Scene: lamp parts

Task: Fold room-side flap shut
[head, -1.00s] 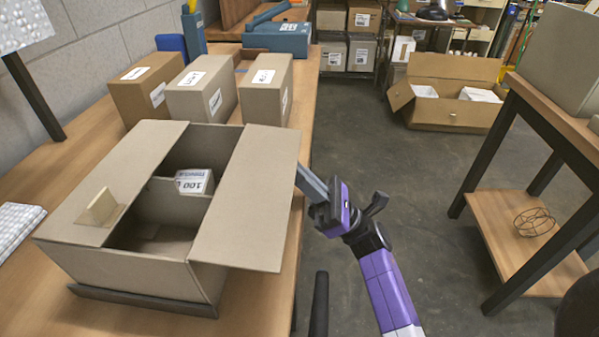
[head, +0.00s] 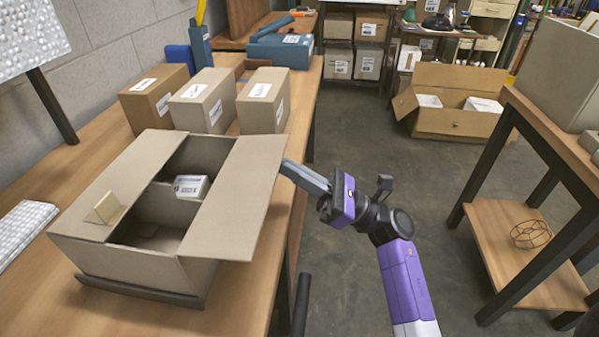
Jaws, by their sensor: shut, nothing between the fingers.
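The cardboard box (head: 145,270) stands on the wooden bench. Its room-side flap (head: 238,205), on the right, leans partly over the opening and partly out past the box's right side, so a gap shows along the middle. Inside the box, a small white labelled carton (head: 190,186) and a divider show. My gripper (head: 290,170) is shut and empty, its fingertips at the outer edge of the room-side flap. Whether they touch it I cannot tell.
Several closed cartons (head: 203,100) stand behind the box. A wooden table with a shelf (head: 525,245) stands at right, and an open carton (head: 452,122) is on the floor behind. The floor between is clear.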

